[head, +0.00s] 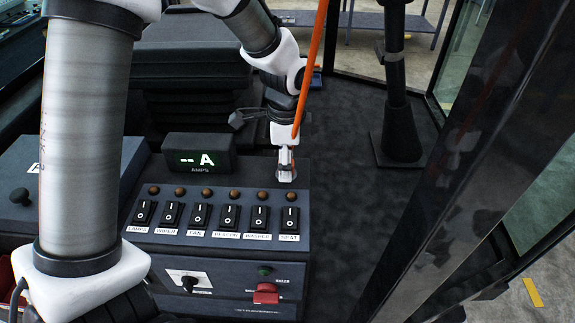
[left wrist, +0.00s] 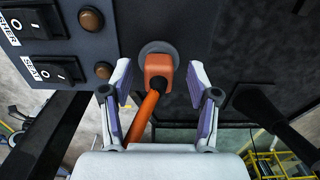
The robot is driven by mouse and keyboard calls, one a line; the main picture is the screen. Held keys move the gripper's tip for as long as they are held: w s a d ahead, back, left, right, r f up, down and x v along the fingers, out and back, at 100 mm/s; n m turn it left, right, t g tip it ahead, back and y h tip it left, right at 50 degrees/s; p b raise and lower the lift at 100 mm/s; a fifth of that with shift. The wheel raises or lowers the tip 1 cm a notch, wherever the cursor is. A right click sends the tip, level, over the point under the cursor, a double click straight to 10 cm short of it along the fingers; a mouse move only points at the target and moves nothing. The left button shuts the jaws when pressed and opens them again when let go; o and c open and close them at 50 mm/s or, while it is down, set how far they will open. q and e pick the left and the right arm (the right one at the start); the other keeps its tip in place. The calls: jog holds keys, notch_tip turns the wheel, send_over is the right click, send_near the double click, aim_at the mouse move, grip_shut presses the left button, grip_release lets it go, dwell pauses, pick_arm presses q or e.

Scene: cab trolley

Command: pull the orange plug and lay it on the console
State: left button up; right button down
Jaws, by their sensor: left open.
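The orange plug (left wrist: 158,68) sits in a round grey socket (left wrist: 158,48) on the dark console (head: 256,172). An orange cable (left wrist: 143,115) runs from the plug, and it rises past my arm in the head view (head: 313,65). My left gripper (head: 286,165) is over the console's far right corner, pointing down. In the left wrist view my open left gripper (left wrist: 160,66) has one finger on each side of the plug, with gaps between. In the head view the gripper hides the plug. My right gripper is not in view.
Several rocker switches (head: 228,216) with brown round lamps line the console's front. An AMPS display (head: 199,159) stands behind them. A red-covered part (head: 265,293) is on the lower panel. A dark post (head: 398,90) rises at the right. Bare console lies right of the display.

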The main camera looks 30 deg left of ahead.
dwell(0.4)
pick_arm(q)
jog(key=shift+p, duration=0.4)
jog(key=shift+s, duration=0.1)
grip_shut()
jog(key=shift+r, duration=0.1)
jog(key=shift+r+p, duration=2.85)
jog(key=shift+p, duration=0.5)
